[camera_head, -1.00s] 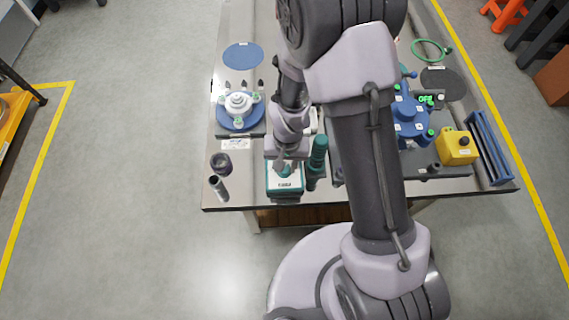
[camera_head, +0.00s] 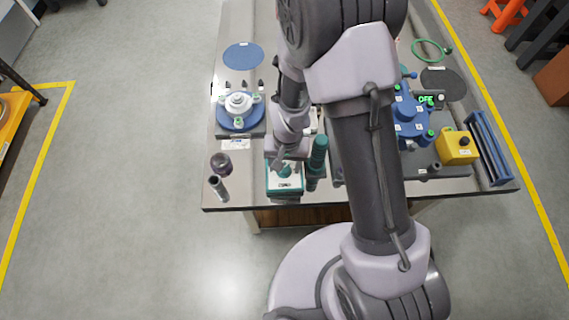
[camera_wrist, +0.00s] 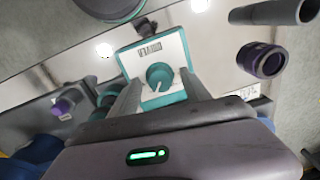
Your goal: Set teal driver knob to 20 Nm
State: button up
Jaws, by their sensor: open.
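The teal driver knob (camera_wrist: 160,75) shows in the wrist view as a round teal dial with a white pointer line. It sits on a white-faced teal box (camera_wrist: 131,62) with a printed scale too small to read. In the head view the box (camera_head: 285,191) stands at the table's near edge, and the knob is partly hidden by my arm. My gripper (camera_wrist: 160,92) is open, its fingers on either side of the knob, with visible space around it. In the head view my gripper (camera_head: 281,162) is tilted above the box.
The teal driver (camera_head: 317,155) stands upright just right of the box. A dark purple ring (camera_head: 221,164) and a metal tube (camera_head: 218,189) are to the left. A blue round fixture (camera_head: 240,123) stands behind. A yellow box (camera_head: 456,148) is at the right.

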notch_tip(320, 180, up, 17)
jog(key=p, duration=0.6)
jog(key=shift+d+r, duration=0.2)
jog(key=shift+d, duration=0.2)
notch_tip(320, 180, up, 11)
jog(key=m+t+b, duration=0.2)
jog(key=t+b, duration=0.1)
jog(key=b, duration=0.1)
send_over(287, 168)
jog(key=s+d, duration=0.3)
jog(key=d, duration=0.1)
jog(key=s+d+r+t+y+b, duration=0.1)
jog(key=s+d+r+t+b, duration=0.1)
jog(key=s+r, duration=0.3)
jog(key=s, duration=0.4)
jog(key=shift+m+t, duration=0.4)
jog(key=shift+s+r, duration=0.1)
